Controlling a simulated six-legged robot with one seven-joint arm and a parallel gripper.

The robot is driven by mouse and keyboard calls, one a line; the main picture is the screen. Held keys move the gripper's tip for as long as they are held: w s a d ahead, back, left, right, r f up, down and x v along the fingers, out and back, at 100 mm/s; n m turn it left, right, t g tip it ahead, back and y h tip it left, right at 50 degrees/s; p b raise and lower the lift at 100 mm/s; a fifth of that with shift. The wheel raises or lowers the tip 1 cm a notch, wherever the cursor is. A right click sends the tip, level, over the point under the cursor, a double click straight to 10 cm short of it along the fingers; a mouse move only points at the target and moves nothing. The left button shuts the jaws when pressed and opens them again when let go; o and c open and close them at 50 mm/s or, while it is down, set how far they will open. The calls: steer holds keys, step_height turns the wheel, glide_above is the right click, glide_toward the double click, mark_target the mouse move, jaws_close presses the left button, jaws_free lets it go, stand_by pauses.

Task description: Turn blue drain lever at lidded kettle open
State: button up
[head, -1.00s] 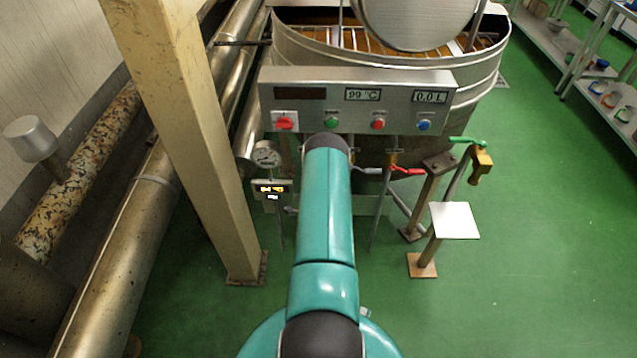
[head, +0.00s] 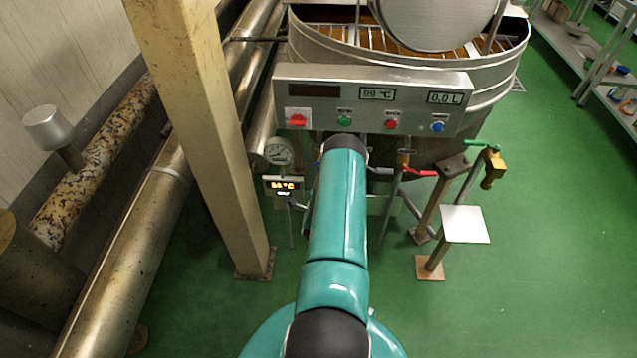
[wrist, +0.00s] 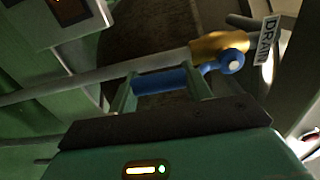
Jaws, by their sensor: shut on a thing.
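The blue drain lever (wrist: 158,82) lies between the two fingers of my gripper (wrist: 162,86) in the wrist view, and the fingers are shut on its handle. The lever joins a brass valve body (wrist: 217,46) at the right by a blue hub. A white DRAIN label (wrist: 267,40) is beside the valve. In the head view the kettle (head: 480,92) stands behind its control panel (head: 330,85). A round metal lid (head: 435,20) is raised over it, with a brown load under bars inside. My teal arm hides my gripper and the lever in the head view.
A red-handled valve (head: 420,172) and a green-handled brass tap (head: 490,168) are right of my arm. A white square plate (head: 465,224) stands on a post there. A beige column (head: 205,130) and thick pipes (head: 125,255) are at left.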

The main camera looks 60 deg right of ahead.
steer(key=o, duration=1.4)
steer(key=shift+a, duration=0.1)
steer(key=v, duration=1.3)
steer(key=shift+s+a, duration=0.15)
steer(key=shift+a, duration=0.2)
